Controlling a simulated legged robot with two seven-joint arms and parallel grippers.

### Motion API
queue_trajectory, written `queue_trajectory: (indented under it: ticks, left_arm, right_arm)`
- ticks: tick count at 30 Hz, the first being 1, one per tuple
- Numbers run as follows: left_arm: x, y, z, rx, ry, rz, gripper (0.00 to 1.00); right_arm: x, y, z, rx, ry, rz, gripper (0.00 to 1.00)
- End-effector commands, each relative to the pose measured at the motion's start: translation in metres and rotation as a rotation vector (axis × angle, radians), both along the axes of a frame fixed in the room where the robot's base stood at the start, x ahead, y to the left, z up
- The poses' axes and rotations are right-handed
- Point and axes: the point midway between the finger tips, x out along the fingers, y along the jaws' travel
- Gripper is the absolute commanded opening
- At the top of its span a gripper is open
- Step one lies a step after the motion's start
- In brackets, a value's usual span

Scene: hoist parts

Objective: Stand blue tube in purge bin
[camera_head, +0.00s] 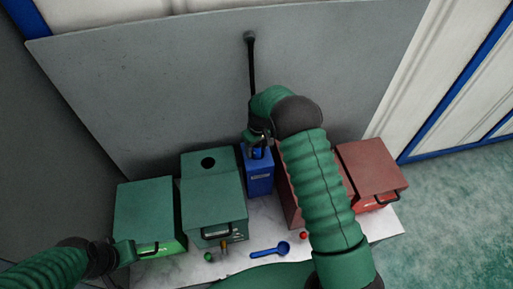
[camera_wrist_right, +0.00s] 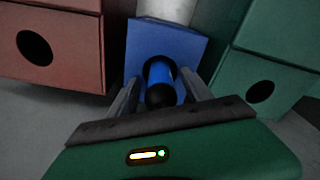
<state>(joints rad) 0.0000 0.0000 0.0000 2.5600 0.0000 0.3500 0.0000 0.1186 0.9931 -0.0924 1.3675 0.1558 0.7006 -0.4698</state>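The blue bin (camera_head: 258,181), a narrow box with a small label, stands between the green and red boxes; I take it as the purge bin. In the right wrist view its top (camera_wrist_right: 190,50) has a round dark hole. The blue tube (camera_wrist_right: 160,76), with a black end, sits upright at this hole, its lower part seemingly inside. My right gripper (camera_wrist_right: 162,95) is over the bin, its fingers on either side of the tube with visible gaps. My left gripper (camera_head: 124,251) is by the handle of the left green box; its fingers are unclear.
Green boxes (camera_head: 208,180) stand left of the bin, red boxes (camera_head: 370,168) right. A blue ladle-like tool (camera_head: 270,250), a green ball (camera_head: 208,257) and a red ball (camera_head: 303,236) lie in front on the pale surface. A grey panel (camera_head: 170,80) rises behind.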

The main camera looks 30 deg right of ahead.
Motion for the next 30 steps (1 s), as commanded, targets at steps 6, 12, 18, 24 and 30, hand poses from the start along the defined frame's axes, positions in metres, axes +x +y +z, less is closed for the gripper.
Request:
queue_trajectory:
  ticks: [6,12,18,24,30]
  left_arm:
    - [0.000,0.000,0.000,0.000,0.000,0.000,0.00]
    - [0.000,0.000,-0.002,0.000,0.000,0.000,0.00]
    - [0.000,0.000,-0.005,0.000,0.000,0.000,0.00]
    - [0.000,0.000,-0.007,0.000,0.000,0.000,0.00]
    - [0.000,0.000,-0.007,0.000,0.000,0.000,0.00]
  right_arm:
    - [0.000,0.000,0.001,0.000,0.001,0.000,0.58]
    - [-0.001,0.000,0.030,0.000,-0.004,-0.001,0.58]
    - [-0.006,-0.001,0.089,-0.001,-0.006,0.000,0.58]
    - [-0.011,-0.002,0.141,-0.001,-0.002,-0.001,0.58]
    - [-0.013,-0.002,0.165,0.000,0.001,0.000,0.58]
